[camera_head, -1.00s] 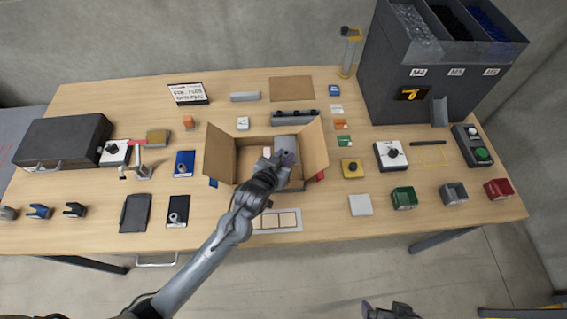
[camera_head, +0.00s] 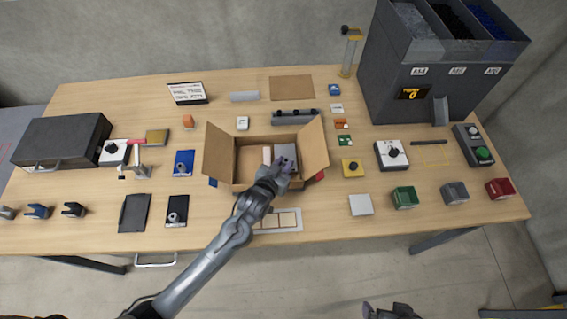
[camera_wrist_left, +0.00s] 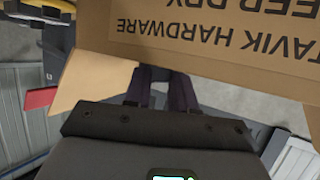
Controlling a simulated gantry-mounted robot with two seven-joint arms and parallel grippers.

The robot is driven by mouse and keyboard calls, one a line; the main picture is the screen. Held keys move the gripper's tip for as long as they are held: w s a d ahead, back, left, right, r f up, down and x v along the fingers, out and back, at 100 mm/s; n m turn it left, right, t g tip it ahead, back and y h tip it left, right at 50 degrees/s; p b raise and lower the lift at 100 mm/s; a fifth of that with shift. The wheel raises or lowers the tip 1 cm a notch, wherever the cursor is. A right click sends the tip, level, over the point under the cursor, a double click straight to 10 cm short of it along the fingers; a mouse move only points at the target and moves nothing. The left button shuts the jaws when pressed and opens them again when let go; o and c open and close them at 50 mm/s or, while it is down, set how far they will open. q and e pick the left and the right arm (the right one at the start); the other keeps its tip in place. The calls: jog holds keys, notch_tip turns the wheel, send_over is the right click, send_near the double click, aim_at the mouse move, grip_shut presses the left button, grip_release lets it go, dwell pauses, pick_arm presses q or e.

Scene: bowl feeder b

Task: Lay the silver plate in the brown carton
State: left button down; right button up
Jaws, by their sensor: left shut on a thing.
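The brown carton (camera_head: 218,152) stands open near the middle of the table, its side flaps spread. The silver plate (camera_head: 286,151) shows as a grey rectangle in the right half of its opening. My left gripper (camera_head: 284,164) is at the plate's near edge, shut on it. In the left wrist view the dark fingers (camera_wrist_left: 160,88) reach behind a printed carton flap (camera_wrist_left: 215,40), which hides their tips and the plate. Whether the plate touches the carton floor cannot be told. My right gripper (camera_head: 388,311) shows only partly at the bottom edge.
A pale strip (camera_head: 267,155) is in the carton, left of the plate. A dark bar (camera_head: 294,117) lies behind the carton, and a panelled board (camera_head: 278,221) lies in front. A pale square (camera_head: 361,204) lies at the front right.

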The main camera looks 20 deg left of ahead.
pick_arm(q)
jog(key=c, duration=0.9)
grip_release()
jog(key=shift+c, duration=0.2)
jog(key=shift+r, duration=0.25)
jog(key=d+p+v, duration=0.1)
jog(key=p+v, duration=0.1)
jog(key=v, duration=1)
jog(key=s+a+f+g, duration=0.1)
jog(key=s+a+g, duration=0.1)
jog(key=s+g, duration=0.3)
jog(key=s+a+f+m+g, duration=0.1)
jog(key=s+a+g, duration=0.2)
jog(key=s, duration=1)
jog(key=shift+a+f+g+y, duration=0.2)
jog(key=shift+f+g+y, duration=0.2)
jog(key=shift+g, duration=0.5)
jog(key=shift+r, duration=0.15)
